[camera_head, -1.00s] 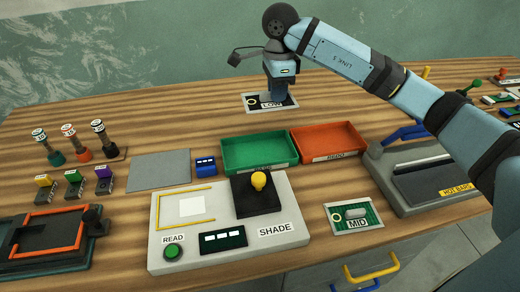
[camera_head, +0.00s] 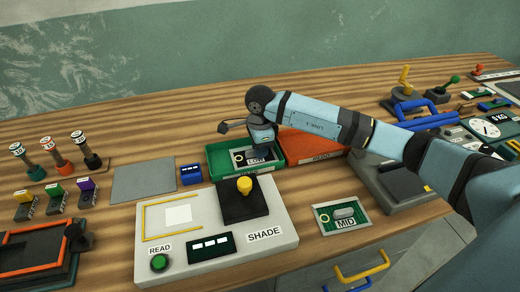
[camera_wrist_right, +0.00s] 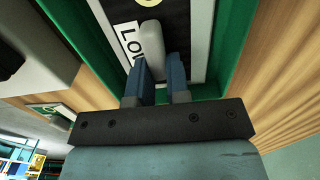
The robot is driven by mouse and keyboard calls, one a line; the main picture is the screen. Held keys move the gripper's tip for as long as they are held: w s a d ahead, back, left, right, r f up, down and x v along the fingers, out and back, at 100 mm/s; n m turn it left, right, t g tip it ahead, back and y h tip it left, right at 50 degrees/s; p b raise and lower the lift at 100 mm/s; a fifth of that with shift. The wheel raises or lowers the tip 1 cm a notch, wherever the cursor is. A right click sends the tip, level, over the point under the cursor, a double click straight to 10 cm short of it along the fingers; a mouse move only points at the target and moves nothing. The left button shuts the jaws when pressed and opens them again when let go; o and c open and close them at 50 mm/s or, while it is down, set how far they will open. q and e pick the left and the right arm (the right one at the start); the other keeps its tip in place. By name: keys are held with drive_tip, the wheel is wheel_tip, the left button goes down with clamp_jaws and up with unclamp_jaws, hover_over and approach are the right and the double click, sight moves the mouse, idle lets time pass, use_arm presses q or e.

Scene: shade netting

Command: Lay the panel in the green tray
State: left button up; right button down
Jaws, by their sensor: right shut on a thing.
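The panel labelled LOW (camera_head: 240,160) has a white border, a dark middle and a grey grip bar. It is in the green tray (camera_head: 274,171), within its walls; whether it touches the floor I cannot tell. In the right wrist view the panel (camera_wrist_right: 180,15) lies between the green walls (camera_wrist_right: 232,50). My right gripper (camera_head: 263,146) is over the tray, and in the right wrist view its blue fingers (camera_wrist_right: 160,75) are shut on the panel's grey bar (camera_wrist_right: 152,40). My left gripper is not in view.
A red-orange tray (camera_head: 312,143) stands right of the green one, partly behind my arm. The SHADE box with a yellow knob (camera_head: 245,185) is in front. A MID panel (camera_head: 342,217) lies to the right. A flat grey plate (camera_head: 144,180) and blue block (camera_head: 191,174) are left.

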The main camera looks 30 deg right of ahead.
drive_tip(key=shift+f, duration=0.2)
drive_tip(key=shift+f, duration=0.1)
drive_tip(key=c, duration=1.1)
unclamp_jaws()
wheel_tip(320, 180, up, 12)
